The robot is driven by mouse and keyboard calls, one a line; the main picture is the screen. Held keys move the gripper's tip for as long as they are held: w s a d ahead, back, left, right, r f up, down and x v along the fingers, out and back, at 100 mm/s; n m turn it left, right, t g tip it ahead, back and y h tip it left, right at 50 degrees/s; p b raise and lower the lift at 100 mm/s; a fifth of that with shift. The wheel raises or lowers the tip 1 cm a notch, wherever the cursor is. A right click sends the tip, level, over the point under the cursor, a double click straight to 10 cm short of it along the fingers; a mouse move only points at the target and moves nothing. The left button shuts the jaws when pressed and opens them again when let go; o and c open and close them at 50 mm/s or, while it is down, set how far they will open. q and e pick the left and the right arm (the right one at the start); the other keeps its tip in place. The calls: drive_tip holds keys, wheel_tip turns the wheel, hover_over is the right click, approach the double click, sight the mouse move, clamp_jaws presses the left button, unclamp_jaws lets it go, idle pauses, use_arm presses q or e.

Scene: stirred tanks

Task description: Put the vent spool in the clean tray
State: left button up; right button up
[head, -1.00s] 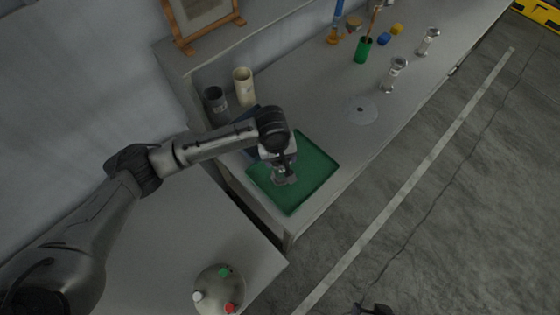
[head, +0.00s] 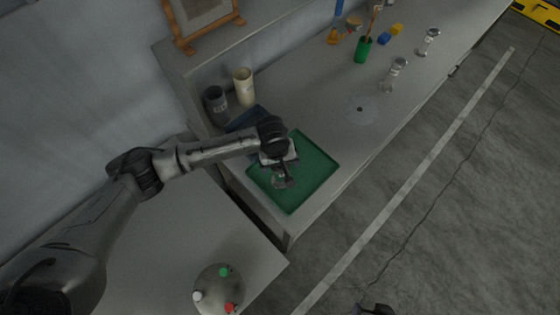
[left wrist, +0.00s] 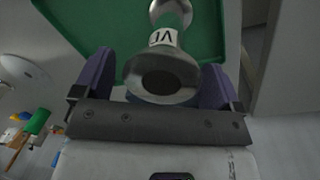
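A metal flanged spool (head: 277,182) stands in the green tray (head: 318,162). In the left wrist view the spool (left wrist: 163,76) is silver, with a dark bore and a white label of dark letters. My left gripper (head: 286,183) is over the green tray at the spool. In the left wrist view its two purple fingers (left wrist: 157,80) are apart on either side of the spool's near flange, with a gap visible at the left. A dark part at the bottom edge of the head view may be my right gripper (head: 372,309); its fingers are unclear.
A blue tray (head: 246,119) lies behind my left wrist, partly hidden. Grey (head: 216,103) and cream (head: 244,86) cups stand by the wall. A three-capped flask (head: 217,290) stands in front.

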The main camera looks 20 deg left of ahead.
use_arm(q)
drive_tip(key=shift+r, duration=0.1)
wheel_tip(320, 180, up, 12)
drive_tip(key=a, duration=0.1)
drive_tip(key=shift+s+p, duration=0.3)
drive_tip(key=shift+s, duration=0.05)
idle(0.3)
drive_tip(key=s+d+f+m+t+h, duration=0.1)
drive_tip(key=s+d+f+m, duration=0.2)
drive_tip(key=s+f, duration=0.25)
drive_tip(key=s+d+f+m+t+h, duration=0.1)
drive_tip(key=s+d+f+m+h, duration=0.2)
drive_tip(key=s, duration=0.4)
drive_tip(key=s+a+f+m+y, duration=0.1)
drive_tip(key=s+a+f+y, duration=0.1)
drive_tip(key=s+a, duration=0.4)
drive_tip(key=s+a+f+m+y, duration=0.1)
drive_tip(key=s+a+f+y, duration=0.1)
drive_tip(key=s+a, duration=0.4)
drive_tip(key=s+y, duration=0.1)
drive_tip(key=s, duration=0.2)
drive_tip(key=shift+s+m+t, duration=0.15)
drive_tip(key=shift+m+t, duration=0.15)
drive_tip(key=shift+t, duration=0.1)
